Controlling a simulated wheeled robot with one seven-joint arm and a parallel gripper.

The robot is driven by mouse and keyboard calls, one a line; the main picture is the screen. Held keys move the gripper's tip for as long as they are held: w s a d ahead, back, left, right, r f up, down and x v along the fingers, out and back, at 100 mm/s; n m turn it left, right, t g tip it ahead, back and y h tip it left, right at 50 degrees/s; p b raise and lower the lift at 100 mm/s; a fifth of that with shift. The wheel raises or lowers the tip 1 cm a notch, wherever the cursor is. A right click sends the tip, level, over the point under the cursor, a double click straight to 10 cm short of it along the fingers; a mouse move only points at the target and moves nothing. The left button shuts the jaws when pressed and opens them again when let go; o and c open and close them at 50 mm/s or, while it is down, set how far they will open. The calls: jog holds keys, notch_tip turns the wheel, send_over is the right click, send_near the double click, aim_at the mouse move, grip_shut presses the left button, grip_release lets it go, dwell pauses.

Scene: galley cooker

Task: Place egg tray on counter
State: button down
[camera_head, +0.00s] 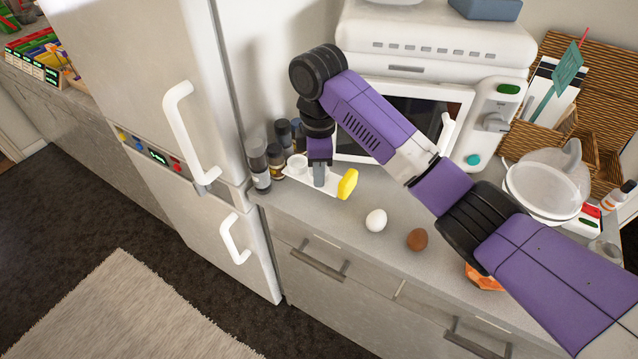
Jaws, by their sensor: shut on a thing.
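A white, narrow egg tray (305,180) is over the left part of the counter (345,208), close to the fridge. I cannot tell whether it touches the counter or hangs just above it. My gripper (319,180) points down and is shut on the tray, hiding its middle. A round white shape shows at the tray's left end. A yellow piece (348,184) is at its right end; I cannot tell if it is part of the tray. A white egg (376,220) and a brown egg (417,239) lie on the counter to the right, apart from the tray.
Several spice jars (259,165) stand behind and left of the tray, beside the fridge (165,110). A white microwave (400,105) stands behind. At right are a white bowl (541,192), wicker baskets and an orange object (484,278) partly hidden by my arm. The counter between tray and eggs is clear.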

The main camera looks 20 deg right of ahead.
jog(key=shift+f, duration=1.65)
jog(key=shift+f, duration=0.1)
jog(key=c, duration=1.6)
grip_release()
notch_tip(320, 180, up, 12)
jog(key=shift+r+p, duration=0.15)
jog(key=shift+p, duration=0.6)
